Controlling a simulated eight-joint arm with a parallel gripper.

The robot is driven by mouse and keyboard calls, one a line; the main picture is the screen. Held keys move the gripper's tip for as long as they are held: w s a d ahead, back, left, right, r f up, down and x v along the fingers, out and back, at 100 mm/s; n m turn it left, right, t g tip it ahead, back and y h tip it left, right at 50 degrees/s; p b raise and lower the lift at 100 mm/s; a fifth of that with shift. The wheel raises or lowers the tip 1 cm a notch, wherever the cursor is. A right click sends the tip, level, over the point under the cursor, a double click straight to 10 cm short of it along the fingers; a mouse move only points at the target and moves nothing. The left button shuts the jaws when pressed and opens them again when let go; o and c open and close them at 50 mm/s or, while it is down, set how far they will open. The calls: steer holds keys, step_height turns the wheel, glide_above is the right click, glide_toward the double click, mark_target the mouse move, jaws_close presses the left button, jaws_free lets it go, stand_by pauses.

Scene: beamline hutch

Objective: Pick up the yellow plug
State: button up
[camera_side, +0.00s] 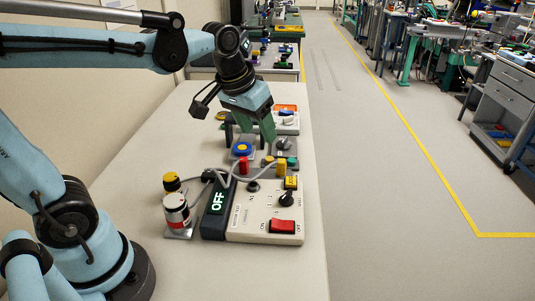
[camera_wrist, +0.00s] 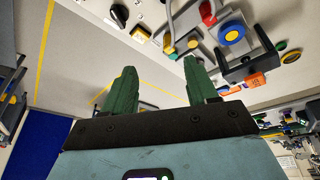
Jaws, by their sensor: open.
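The yellow plug (camera_side: 281,167) stands on the grey-white panel near its back edge, beside a grey cable. It also shows in the wrist view (camera_wrist: 168,44), beyond the fingertips. A red plug (camera_side: 243,166) stands to its left; it also shows in the wrist view (camera_wrist: 207,13). My gripper (camera_side: 267,134) hangs above the bench, behind and above the yellow plug, with its green fingers pointing down. In the wrist view, my gripper's fingers (camera_wrist: 159,68) are spread apart with nothing between them.
The control panel (camera_side: 240,225) carries a black knob (camera_side: 286,199), a red rocker switch (camera_side: 283,226) and an OFF display (camera_side: 218,202). A blue round button (camera_side: 242,148) and a black bracket (camera_wrist: 250,60) are close by. A red-and-white cylinder (camera_side: 176,209) stands left of the panel. The left bench top is clear.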

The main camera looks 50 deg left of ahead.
steer(key=w+a+n+g, duration=0.1)
steer(key=w+g, duration=0.1)
steer(key=w, duration=0.3)
steer(key=n+g, duration=0.1)
steer(key=g, duration=0.1)
glide_above(281, 160)
step_height(281, 160, down, 3)
steer(key=shift+n, duration=0.3)
steer(key=f, duration=0.6)
steer(key=shift+w+d+f, duration=0.1)
steer(key=shift+w, duration=0.1)
steer(key=shift+s+f, duration=0.2)
steer(key=shift+f, duration=2.9)
steer(key=shift+c, duration=0.5)
jaws_close()
